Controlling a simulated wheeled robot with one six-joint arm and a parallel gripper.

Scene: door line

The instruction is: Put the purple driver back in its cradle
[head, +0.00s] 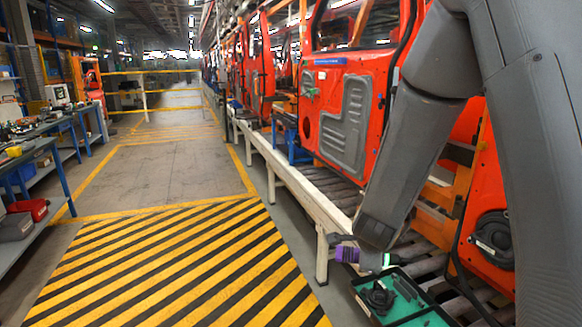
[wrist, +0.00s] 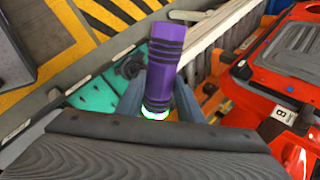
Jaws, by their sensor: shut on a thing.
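The purple driver (head: 347,254) is held by my gripper (head: 366,258), above the near end of the bench and close to a tray. In the wrist view the purple driver (wrist: 166,60) has dark bands and a bright white-green ring at its lower end. My gripper (wrist: 158,104) is shut on it near that ring. A black holder, which looks like the cradle (head: 379,297), sits in the left part of the green-lined tray (head: 410,318). In the wrist view the cradle (wrist: 130,66) shows partly behind the driver, which is apart from it in the head view.
A long pale rail (head: 300,190) runs along the line beside orange-red door panels (head: 350,105). A black-and-yellow striped floor area (head: 180,270) lies open at left. A workbench (head: 30,155) with tools and a red bin (head: 28,208) stands at far left.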

